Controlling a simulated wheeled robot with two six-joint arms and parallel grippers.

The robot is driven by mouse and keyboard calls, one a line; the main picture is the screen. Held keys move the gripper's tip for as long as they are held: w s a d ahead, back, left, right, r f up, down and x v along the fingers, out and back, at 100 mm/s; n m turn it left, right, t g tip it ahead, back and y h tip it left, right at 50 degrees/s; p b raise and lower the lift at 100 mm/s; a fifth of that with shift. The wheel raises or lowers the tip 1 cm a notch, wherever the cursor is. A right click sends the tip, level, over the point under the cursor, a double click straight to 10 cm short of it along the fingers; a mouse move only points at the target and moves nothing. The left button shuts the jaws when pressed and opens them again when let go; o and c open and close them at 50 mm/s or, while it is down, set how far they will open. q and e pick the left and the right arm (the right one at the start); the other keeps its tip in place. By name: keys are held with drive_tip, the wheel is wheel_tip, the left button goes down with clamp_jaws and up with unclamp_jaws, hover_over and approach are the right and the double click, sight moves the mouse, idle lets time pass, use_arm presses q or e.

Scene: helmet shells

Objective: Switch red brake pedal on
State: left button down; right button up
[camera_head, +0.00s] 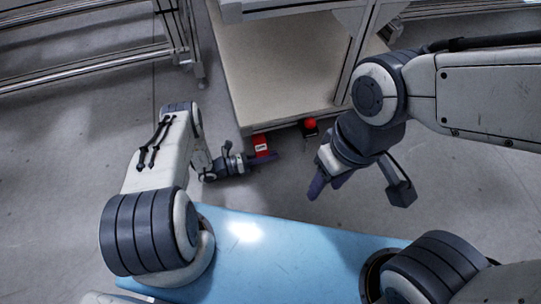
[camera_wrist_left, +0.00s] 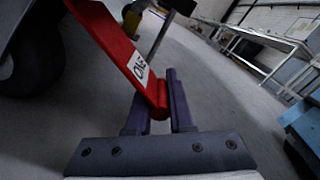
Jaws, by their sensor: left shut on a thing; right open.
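The red brake pedal (camera_head: 261,141) with a white label sits low at the front edge of the cart (camera_head: 243,122). In the left wrist view the pedal (camera_wrist_left: 128,57) slopes down from the upper left, and its rounded end lies at the purple fingers. My left gripper (camera_head: 272,158) is shut on the pedal's end, seen close in the left wrist view (camera_wrist_left: 160,90). My right gripper (camera_head: 322,185) is open and empty, over the floor to the right of the pedal.
A second red part on a black mount (camera_head: 310,126) is at the cart's edge, right of the pedal. A dark wheel (camera_wrist_left: 32,60) is left of the pedal. A metal frame (camera_head: 90,60) stands at upper left. Grey floor is open around the grippers.

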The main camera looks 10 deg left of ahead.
use_arm(q)
drive_tip(key=shift+w+f, duration=0.1)
drive_tip(key=c, duration=0.8)
unclamp_jaws()
drive_tip(key=shift+a, duration=0.4)
drive_tip(key=p+v, duration=0.2)
drive_tip(key=v, duration=0.6)
drive_tip(key=shift+s+a+p, duration=0.3)
drive_tip(key=shift+s+p, duration=0.05)
drive_tip(key=shift+p, duration=0.05)
drive_tip(key=shift+s+a, duration=0.25)
drive_tip(key=shift+a, duration=0.15)
